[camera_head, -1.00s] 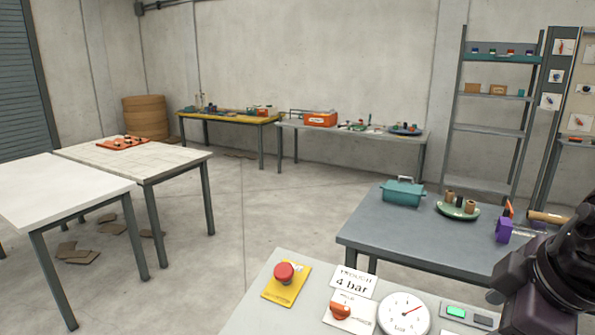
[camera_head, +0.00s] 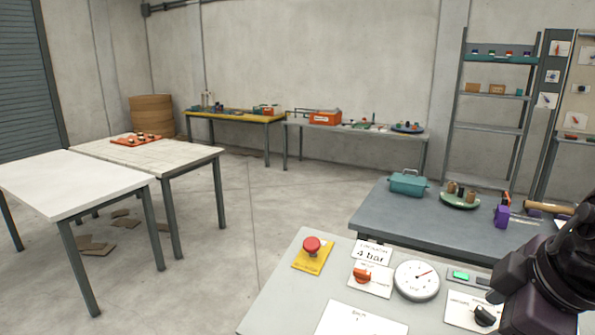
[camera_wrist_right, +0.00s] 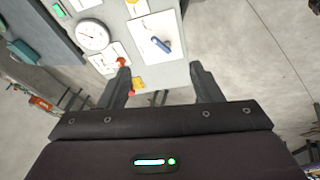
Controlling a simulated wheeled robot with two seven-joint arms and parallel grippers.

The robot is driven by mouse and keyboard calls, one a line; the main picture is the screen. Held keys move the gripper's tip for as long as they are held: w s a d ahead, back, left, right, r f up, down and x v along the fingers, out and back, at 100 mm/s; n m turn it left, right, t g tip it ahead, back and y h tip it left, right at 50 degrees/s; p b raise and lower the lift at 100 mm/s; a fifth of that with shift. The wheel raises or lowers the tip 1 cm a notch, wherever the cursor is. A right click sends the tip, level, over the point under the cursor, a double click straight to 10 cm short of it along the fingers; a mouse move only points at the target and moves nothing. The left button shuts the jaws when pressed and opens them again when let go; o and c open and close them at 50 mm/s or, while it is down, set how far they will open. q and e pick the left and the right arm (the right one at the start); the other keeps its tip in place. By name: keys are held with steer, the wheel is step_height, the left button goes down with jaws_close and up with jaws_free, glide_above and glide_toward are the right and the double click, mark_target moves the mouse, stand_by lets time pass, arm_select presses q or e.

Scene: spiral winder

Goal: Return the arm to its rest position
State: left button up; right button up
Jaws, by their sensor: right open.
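My right arm comes in at the lower right of the head view, dark and close to the camera, over the right side of the control panel (camera_head: 290,292). Its fingers do not show clearly there. In the right wrist view my right gripper (camera_wrist_right: 163,82) is open, with its two fingers wide apart and nothing between them. Beyond the fingers the panel shows a gauge (camera_wrist_right: 92,36), an orange knob (camera_wrist_right: 121,62) and a blue lever (camera_wrist_right: 161,45). My left gripper is not in view.
The panel carries a red button (camera_head: 312,244), an orange knob (camera_head: 362,274) and a gauge (camera_head: 416,280). Behind it a grey table (camera_head: 400,220) bears a teal box (camera_head: 408,183) and a green plate (camera_head: 460,201). A white table (camera_head: 70,183) stands left; the floor between is open.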

steer(key=w+a+f+m+t+y, duration=0.1)
steer(key=w+a+f+t+y, duration=0.3)
steer(key=w+f+t, duration=0.65)
steer(key=s+a+f+m+g+h, duration=0.15)
steer(key=s+f+m+g, duration=0.4)
steer(key=f, duration=0.55)
steer(key=s+a+f+m+g+h, duration=0.1)
steer(key=s+f+m+g+h, duration=0.15)
steer(key=s+f+g, duration=0.55)
steer(key=s+f+n+b, duration=0.1)
steer(key=s+f+b, duration=0.15)
steer(key=f, duration=1.65)
steer(key=s+f+b, duration=0.1)
steer(key=f+b, duration=0.3)
steer(key=f, duration=1.5)
steer(key=s+d+f+b, duration=0.1)
steer(key=s+f+b, duration=0.1)
steer(key=s+f, duration=0.8)
steer(key=s+d+f+g+b, duration=0.1)
steer(key=s+d+f+b, duration=0.1)
steer(key=s+f, duration=0.8)
step_height(320, 180, down, 4)
steer(key=shift+d+f+h+b, duration=0.1)
steer(key=shift+d+h+b, duration=0.15)
steer(key=shift+h+b, duration=0.2)
